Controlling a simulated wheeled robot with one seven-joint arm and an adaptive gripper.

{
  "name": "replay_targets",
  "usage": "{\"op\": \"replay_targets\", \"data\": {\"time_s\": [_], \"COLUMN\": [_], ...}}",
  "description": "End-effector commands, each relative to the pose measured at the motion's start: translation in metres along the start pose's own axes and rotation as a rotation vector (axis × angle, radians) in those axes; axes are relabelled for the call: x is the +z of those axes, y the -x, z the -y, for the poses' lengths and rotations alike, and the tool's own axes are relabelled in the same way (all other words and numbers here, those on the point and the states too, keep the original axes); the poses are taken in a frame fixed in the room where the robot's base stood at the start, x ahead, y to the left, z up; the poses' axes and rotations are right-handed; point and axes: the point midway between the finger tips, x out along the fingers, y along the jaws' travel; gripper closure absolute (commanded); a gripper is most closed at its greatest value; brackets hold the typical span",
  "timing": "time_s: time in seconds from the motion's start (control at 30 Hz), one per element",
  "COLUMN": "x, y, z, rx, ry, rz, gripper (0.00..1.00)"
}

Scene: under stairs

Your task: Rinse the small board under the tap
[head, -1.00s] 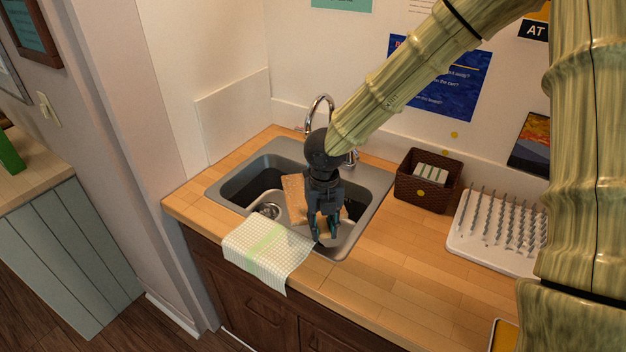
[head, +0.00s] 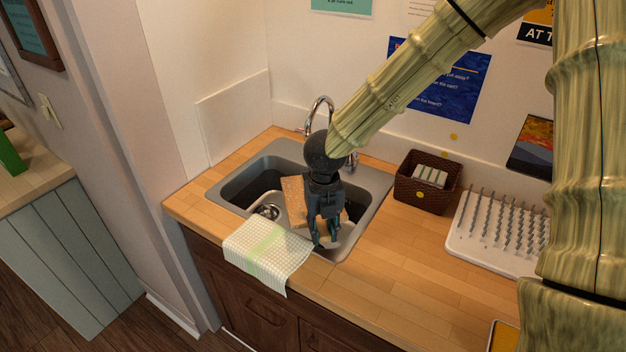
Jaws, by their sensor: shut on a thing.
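The small wooden board (head: 293,194) is in the sink area, tilted, with its left part showing beside my gripper and the rest mostly hidden behind it. My gripper (head: 325,240) points down over the right part of the sink (head: 226,192) and is shut on the board; the grip itself is partly hidden. The chrome tap (head: 320,103) rises at the back of the sink, its lower part hidden behind my arm. I cannot make out any running water.
A checked cloth (head: 266,252) hangs over the front counter edge. A brown basket (head: 427,182) and a white drying rack (head: 490,243) with upright pegs stand to the right. Bare wooden counter (head: 385,262) lies between sink and rack.

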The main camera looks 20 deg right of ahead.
Motion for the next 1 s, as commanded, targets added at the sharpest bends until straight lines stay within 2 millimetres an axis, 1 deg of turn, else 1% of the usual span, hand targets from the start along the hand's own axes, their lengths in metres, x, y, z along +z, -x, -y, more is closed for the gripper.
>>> {"op": "replay_targets", "data": {"time_s": [0.03, 0.53, 0.7, 1.0], "x": [-0.003, -0.03, -0.035, -0.035], "y": [0.005, 0.027, 0.03, 0.029], "z": [-0.001, -0.007, -0.008, -0.008], "rx": [0.0, 0.0, 0.0, 0.0], "ry": [0.001, 0.001, 0.002, 0.001], "rz": [0.001, 0.001, 0.001, 0.001], "gripper": [1.0, 1.0, 1.0, 1.0]}}
